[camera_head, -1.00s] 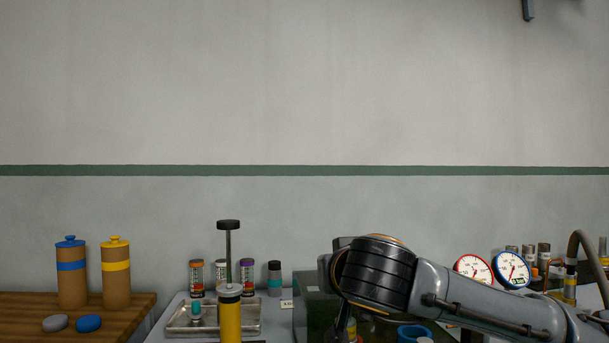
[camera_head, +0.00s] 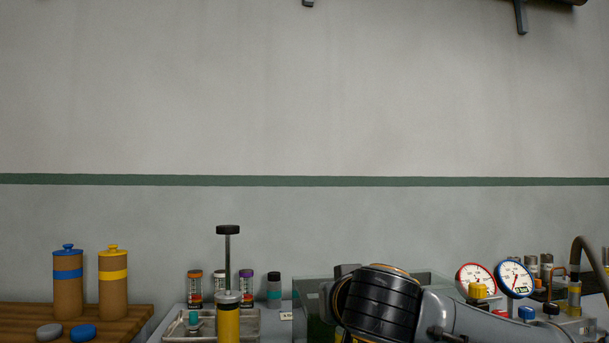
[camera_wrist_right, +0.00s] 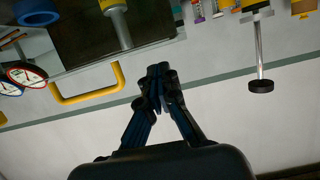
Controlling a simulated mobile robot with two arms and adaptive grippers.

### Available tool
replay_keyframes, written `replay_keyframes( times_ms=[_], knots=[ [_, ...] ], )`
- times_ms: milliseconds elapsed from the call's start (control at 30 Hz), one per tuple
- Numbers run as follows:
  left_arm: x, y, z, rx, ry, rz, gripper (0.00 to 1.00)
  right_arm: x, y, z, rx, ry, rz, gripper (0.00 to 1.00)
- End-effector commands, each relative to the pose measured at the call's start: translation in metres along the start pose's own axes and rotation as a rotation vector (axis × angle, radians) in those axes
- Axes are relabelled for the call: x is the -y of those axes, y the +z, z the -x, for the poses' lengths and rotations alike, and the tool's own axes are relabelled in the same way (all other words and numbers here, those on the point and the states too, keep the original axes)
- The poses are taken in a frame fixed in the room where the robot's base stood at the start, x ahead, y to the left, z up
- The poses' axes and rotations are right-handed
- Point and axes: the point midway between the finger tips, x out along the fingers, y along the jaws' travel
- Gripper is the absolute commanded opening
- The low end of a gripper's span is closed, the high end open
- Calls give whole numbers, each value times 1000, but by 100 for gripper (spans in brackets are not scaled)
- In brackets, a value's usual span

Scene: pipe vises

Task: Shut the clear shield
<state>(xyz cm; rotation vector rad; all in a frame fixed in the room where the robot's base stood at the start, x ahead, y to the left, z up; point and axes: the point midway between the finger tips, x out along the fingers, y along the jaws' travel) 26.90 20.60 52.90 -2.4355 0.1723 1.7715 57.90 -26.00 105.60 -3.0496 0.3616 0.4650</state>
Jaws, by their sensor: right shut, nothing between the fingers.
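A grey-green housing (camera_head: 310,287) stands behind my right arm in the head view, and the arm covers much of it. In the right wrist view, which is turned upside down, a dark see-through panel (camera_wrist_right: 90,40) with a pale edge appears to be the clear shield. A yellow bar handle (camera_wrist_right: 88,97) is by its edge. My right gripper (camera_wrist_right: 158,72) is shut and empty, to the right of the handle and near the panel edge. Contact cannot be told. The fingers are out of sight in the head view, and my left gripper is not in view.
A yellow cylinder with a black-topped rod (camera_head: 228,322) and a metal tray (camera_head: 252,323) are left of the housing. Tan jars (camera_head: 113,290) stand on a wooden board.

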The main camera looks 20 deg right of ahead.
Motion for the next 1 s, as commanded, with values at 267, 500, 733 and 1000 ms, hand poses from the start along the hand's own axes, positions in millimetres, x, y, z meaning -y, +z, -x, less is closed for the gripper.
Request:
replay_keyframes(
  times_ms=[267, 500, 733, 1000],
  knots=[
    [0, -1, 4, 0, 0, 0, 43, 0, -6, 2, 0, -1, 0, 0],
    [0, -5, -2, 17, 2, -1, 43, 4, -35, 12, -1, -7, 2, 0],
    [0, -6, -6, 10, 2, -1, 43, 5, -12, 47, -2, -12, 7, 0],
    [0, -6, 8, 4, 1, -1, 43, 4, 16, 85, -1, -11, 4, 0]
  ],
)
